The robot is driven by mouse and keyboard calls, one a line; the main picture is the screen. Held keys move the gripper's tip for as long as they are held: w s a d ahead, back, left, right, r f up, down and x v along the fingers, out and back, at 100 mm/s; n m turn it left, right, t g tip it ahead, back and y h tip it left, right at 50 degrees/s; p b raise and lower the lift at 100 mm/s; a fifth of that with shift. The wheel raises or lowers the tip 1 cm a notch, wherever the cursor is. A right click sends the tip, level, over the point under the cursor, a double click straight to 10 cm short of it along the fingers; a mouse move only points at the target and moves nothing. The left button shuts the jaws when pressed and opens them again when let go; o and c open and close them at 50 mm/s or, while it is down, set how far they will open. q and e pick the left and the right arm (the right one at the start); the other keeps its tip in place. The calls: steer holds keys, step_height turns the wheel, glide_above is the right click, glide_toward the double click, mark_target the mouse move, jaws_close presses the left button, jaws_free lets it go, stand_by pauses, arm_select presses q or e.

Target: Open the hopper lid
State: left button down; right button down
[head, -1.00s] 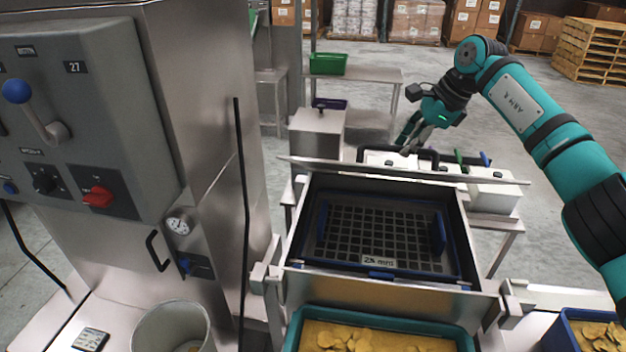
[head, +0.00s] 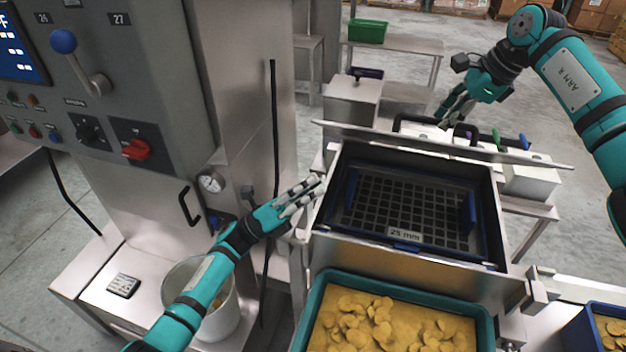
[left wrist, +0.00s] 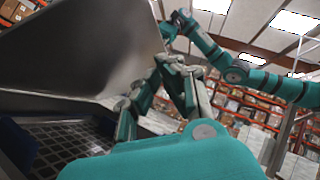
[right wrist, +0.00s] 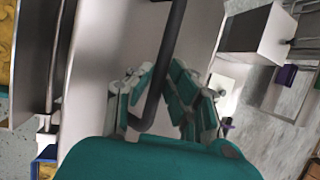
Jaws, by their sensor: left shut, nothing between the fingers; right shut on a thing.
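The hopper lid (head: 520,155) shows nearly edge-on in the head view, standing raised along the hopper's far side. Its grey panel fills the upper left of the left wrist view (left wrist: 80,45). The hopper (head: 490,215) is open beneath it, with a black grid screen (head: 400,205) inside. My right gripper (head: 447,118) is behind the lid, shut on the black lid handle (head: 400,121); the right wrist view shows the handle bar (right wrist: 172,45) between its fingers. My left gripper (head: 312,190) is shut and empty, beside the hopper's left rim.
A teal-rimmed tray (head: 315,315) of yellow chips stands in front of the hopper, and a blue bin (head: 585,335) stands at right. The control cabinet (head: 180,90) and a bucket (head: 225,315) are at left. A metal box (head: 350,105) stands behind.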

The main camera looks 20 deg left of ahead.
mark_target(350, 129)
steer(key=shift+d+f, duration=0.15)
steer(key=shift+f, duration=0.1)
arm_select(q)
steer(key=shift+w+d+r, duration=0.85)
steer(key=shift+w+r, duration=0.05)
steer(key=shift+r, duration=0.3)
steer(key=shift+w+d+r, duration=0.9)
steer(key=shift+w+r, duration=0.05)
steer(key=shift+r, duration=0.3)
steer(key=shift+w+d+r, duration=0.85)
steer(key=shift+w+r, duration=0.05)
steer(key=shift+r, duration=0.3)
steer(key=shift+r, duration=0.1)
steer(key=shift+w+a+r, duration=0.2)
steer(key=shift+w+r, duration=0.75)
steer(key=shift+r, duration=0.15)
arm_select(e)
steer(key=shift+a+f, duration=0.15)
steer(key=shift+a, duration=0.05)
steer(key=c, duration=1.6)
jaws_free()
arm_select(q)
steer(key=shift+w+d+f, duration=0.1)
steer(key=shift+w, duration=0.05)
arm_select(e)
steer(key=o, duration=0.3)
steer(key=shift+w+f, duration=0.1)
steer(key=shift+w, duration=0.15)
arm_select(q)
steer(key=shift+f, duration=0.15)
